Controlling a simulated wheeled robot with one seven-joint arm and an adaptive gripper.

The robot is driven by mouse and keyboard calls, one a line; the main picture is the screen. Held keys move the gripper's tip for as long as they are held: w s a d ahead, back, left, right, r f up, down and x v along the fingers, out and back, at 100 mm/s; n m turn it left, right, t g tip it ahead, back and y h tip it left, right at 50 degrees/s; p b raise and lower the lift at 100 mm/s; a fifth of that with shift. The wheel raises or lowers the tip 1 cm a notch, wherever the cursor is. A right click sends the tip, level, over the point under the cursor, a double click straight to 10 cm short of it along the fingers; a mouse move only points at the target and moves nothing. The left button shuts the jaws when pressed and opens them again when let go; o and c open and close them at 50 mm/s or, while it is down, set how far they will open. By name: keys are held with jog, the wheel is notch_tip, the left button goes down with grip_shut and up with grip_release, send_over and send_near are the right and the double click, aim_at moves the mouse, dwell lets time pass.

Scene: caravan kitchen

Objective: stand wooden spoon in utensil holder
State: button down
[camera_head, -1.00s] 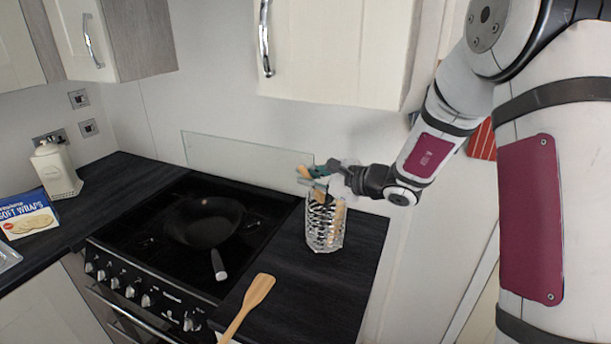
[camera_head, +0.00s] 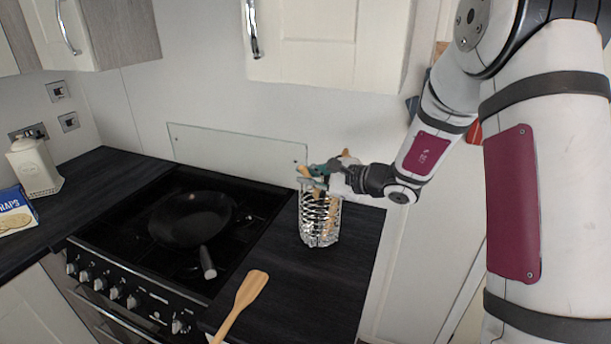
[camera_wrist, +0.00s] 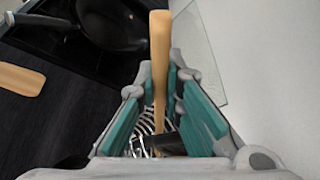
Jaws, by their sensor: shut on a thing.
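The utensil holder (camera_head: 320,226), a shiny metal openwork cylinder, stands upright on the dark worktop right of the hob. My gripper (camera_head: 322,174) is directly over its rim. In the wrist view, the wooden spoon (camera_wrist: 160,50) runs between the teal-padded fingers of my gripper (camera_wrist: 160,118), which is shut on it. The spoon's lower part reaches down toward the holder, whose metal coils (camera_wrist: 146,128) show below. My fingers hide how deep it goes. A dark utensil also shows between the fingers.
A wooden spatula (camera_head: 245,294) lies at the worktop's front edge, beside the hob. A black frying pan (camera_head: 190,220) sits on the hob. A glass splashback (camera_head: 235,150) and the wall are close behind the holder. A cupboard (camera_head: 330,45) hangs above.

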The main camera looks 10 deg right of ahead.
jog(key=shift+w, duration=0.1)
jog(key=c, duration=1.6)
grip_release()
jog(key=shift+c, duration=0.2)
notch_tip(320, 180, up, 10)
jog(key=shift+f, duration=0.1)
